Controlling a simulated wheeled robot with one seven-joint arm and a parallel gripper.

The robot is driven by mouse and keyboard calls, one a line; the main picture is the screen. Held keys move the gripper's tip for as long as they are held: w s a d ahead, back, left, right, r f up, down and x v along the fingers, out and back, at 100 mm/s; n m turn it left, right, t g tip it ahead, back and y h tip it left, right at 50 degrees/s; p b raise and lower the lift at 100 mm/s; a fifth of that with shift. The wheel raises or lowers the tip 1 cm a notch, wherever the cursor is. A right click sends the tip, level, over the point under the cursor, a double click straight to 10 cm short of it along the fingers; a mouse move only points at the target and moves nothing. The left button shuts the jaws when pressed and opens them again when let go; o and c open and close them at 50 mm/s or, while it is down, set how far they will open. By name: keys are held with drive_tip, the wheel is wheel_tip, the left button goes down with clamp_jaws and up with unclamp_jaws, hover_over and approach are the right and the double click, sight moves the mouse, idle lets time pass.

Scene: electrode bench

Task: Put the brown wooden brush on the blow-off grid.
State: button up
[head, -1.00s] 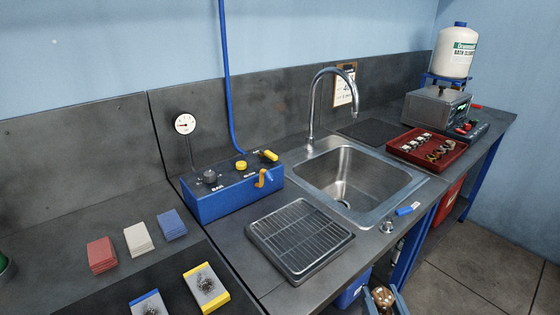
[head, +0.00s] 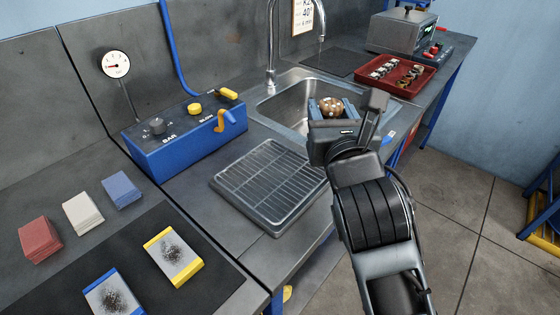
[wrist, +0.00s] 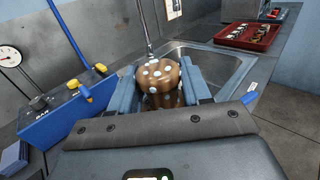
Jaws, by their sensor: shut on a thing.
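The brown wooden brush (head: 331,107) has a round end with pale tufts or dots on it. My gripper (head: 336,108) is shut on it, with a blue-grey finger on each side. In the wrist view the brush (wrist: 157,77) sits between the two fingers (wrist: 163,85), and its lower part is partly hidden behind the gripper body. The gripper is raised in front of the sink, to the right of the blow-off grid. The blow-off grid (head: 268,178) is a metal wire rack in a dark tray on the bench, and it is empty.
The sink (head: 275,105) with its tall tap lies behind the gripper. A blue valve box (head: 180,150) with yellow handles stands left of the grid. A red tray (head: 422,77) of small parts is at back right. Coloured pads (head: 83,214) lie at left.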

drive_tip(key=shift+w+a+f+b, duration=0.2)
drive_tip(key=shift+a+f+b, duration=0.25)
drive_tip(key=shift+a+f, duration=1.25)
drive_tip(key=shift+w+a+f+b, duration=0.15)
drive_tip(key=shift+a+f+b, duration=0.3)
drive_tip(key=shift+a+f, duration=1.2)
drive_tip(key=shift+w+a+f+b, duration=0.2)
drive_tip(key=shift+a+f+b, duration=0.25)
drive_tip(key=shift+a+f, duration=1.2)
drive_tip(key=shift+f, duration=0.2)
drive_tip(key=o, duration=1.1)
drive_tip(key=shift+c, duration=0.2)
drive_tip(key=shift+r, duration=0.1)
drive_tip(key=s, duration=0.4)
drive_tip(key=s+d, duration=0.1)
drive_tip(key=s, duration=0.7)
drive_tip(key=shift+d, duration=0.3)
